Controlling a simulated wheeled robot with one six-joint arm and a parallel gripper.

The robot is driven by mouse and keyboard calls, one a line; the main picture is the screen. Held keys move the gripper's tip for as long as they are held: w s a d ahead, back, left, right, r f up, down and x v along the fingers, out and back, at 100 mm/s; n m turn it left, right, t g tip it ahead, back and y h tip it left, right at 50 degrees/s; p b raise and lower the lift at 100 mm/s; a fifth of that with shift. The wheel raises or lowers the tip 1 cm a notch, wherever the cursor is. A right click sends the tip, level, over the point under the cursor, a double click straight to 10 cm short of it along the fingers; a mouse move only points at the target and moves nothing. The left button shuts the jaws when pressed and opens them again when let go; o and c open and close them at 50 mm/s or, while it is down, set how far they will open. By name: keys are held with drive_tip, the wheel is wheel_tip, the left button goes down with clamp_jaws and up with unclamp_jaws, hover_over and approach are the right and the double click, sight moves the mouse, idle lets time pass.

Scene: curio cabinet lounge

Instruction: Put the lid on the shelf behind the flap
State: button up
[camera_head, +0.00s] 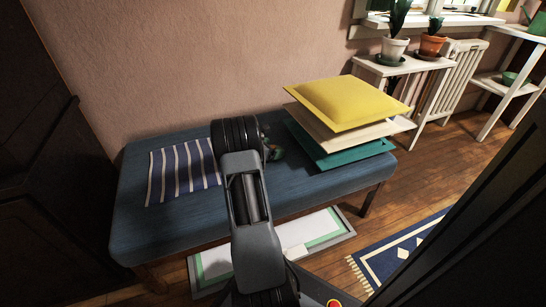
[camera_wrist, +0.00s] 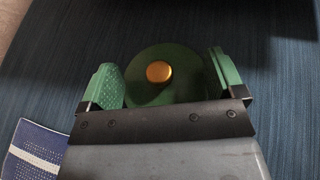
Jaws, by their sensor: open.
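The lid (camera_wrist: 150,93) is a dark green disc with a round golden knob (camera_wrist: 159,72). It lies on the blue bench cushion (camera_head: 172,225), as the wrist view shows. My gripper (camera_wrist: 167,78) is open, with one green finger pad on each side of the lid. The pads look apart from the lid's rim, and the near part of the lid is hidden by the gripper body. In the head view my arm hides most of the gripper and the lid. I cannot make out a flap or a shelf behind one in either view.
A striped cloth (camera_head: 182,172) lies left on the bench. Stacked cushions, yellow on top (camera_head: 347,101), stand to the right. Beyond are a white plant stand (camera_head: 382,69) and a radiator (camera_head: 462,75). Dark panels fill the left edge and lower right. Rugs cover part of the floor.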

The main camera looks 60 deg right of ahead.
drive_tip(key=shift+s+d+f, duration=0.15)
drive_tip(key=shift+d, duration=0.2)
drive_tip(key=shift+c, duration=0.4)
